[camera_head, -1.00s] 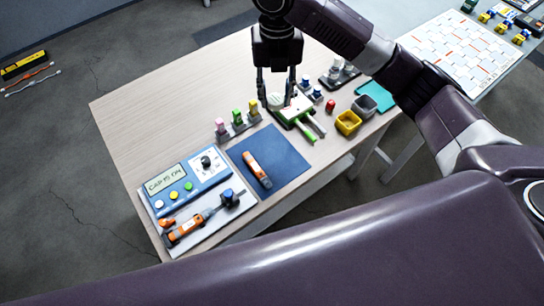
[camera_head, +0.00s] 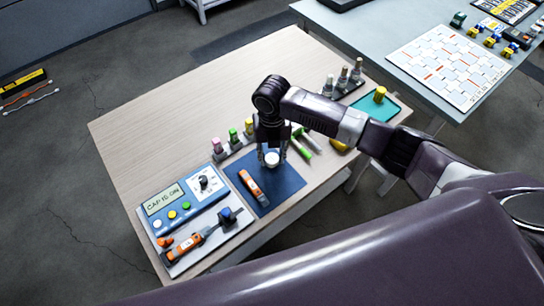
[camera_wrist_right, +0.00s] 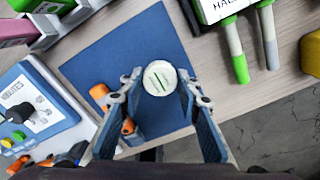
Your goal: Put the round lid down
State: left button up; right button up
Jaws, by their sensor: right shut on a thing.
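The round lid (camera_head: 271,159) is a small white disc with green marks on its top. In the right wrist view the lid (camera_wrist_right: 160,78) sits between the two fingertips. My right gripper (camera_head: 270,153) is shut on it, above or at the far right part of the blue mat (camera_head: 284,184); it also shows in the right wrist view (camera_wrist_right: 160,88). I cannot tell whether the lid touches the mat. My left gripper is not in view.
An orange tool (camera_head: 251,186) lies on the mat left of the lid. A blue panel (camera_head: 181,203) is further left. Coloured-top bottles (camera_head: 233,136) stand behind. Green-handled tools (camera_head: 301,149) lie to the right. The back left of the wooden table is clear.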

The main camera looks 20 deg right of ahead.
aim_at(272, 158)
jog(key=shift+f, duration=0.6)
jog(key=shift+f, duration=0.2)
jog(key=o, duration=0.9)
jog(key=shift+c, duration=0.2)
notch_tip(272, 158, up, 12)
jog(key=b, duration=0.1)
jog(key=shift+r, duration=0.25)
jog(key=shift+f, duration=0.1)
